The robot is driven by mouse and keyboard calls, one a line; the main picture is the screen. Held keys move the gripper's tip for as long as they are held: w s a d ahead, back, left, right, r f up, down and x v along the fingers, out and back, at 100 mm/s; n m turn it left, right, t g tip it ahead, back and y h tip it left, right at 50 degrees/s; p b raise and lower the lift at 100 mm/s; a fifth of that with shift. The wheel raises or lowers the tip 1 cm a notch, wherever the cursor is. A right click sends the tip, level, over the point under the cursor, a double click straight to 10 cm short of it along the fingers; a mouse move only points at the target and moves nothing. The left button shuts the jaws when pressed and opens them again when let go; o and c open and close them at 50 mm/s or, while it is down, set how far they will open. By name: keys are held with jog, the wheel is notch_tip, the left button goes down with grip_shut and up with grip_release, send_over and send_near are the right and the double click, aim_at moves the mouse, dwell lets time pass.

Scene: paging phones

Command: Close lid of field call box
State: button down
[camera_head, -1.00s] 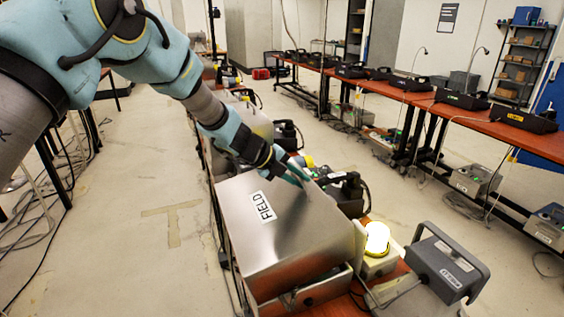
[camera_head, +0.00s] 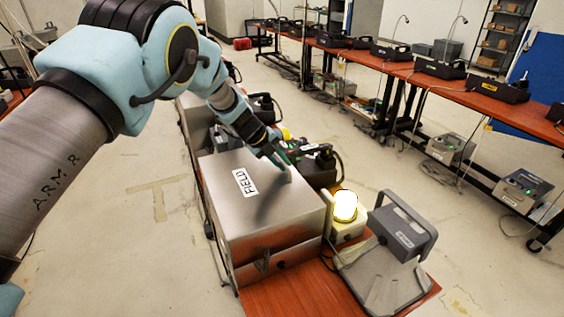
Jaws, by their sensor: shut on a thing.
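The field call box (camera_head: 285,258) is a silver metal box on the red-brown bench top. Its lid (camera_head: 262,215) carries a white "FIELD" label (camera_head: 245,182) and lies over the box, with a narrow slanted seam along the near side. I cannot tell whether the lid rests fully down. My gripper (camera_head: 279,160) is at the lid's far right edge, by a small pale tab (camera_head: 287,175). It is shut on the lid there; the fingertips are small and the exact contact is hard to see.
A lit yellow-white lamp (camera_head: 345,206) stands right of the box. A grey handled unit (camera_head: 402,228) stands farther right. A black phone unit (camera_head: 318,165) sits behind the box. Open floor (camera_head: 130,240) lies to the left.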

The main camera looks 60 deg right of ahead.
jog(key=c, duration=1.2)
grip_release()
jog(key=shift+s+d+f, duration=0.1)
jog(key=shift+s+f, duration=0.05)
jog(key=shift+s, duration=0.25)
jog(key=shift+o, duration=0.2)
jog(key=shift+a+f, duration=0.2)
jog(key=b+v, duration=0.4)
jog(key=v, duration=0.7)
jog(key=shift+w+d+r, duration=0.25)
jog(key=shift+r, duration=0.1)
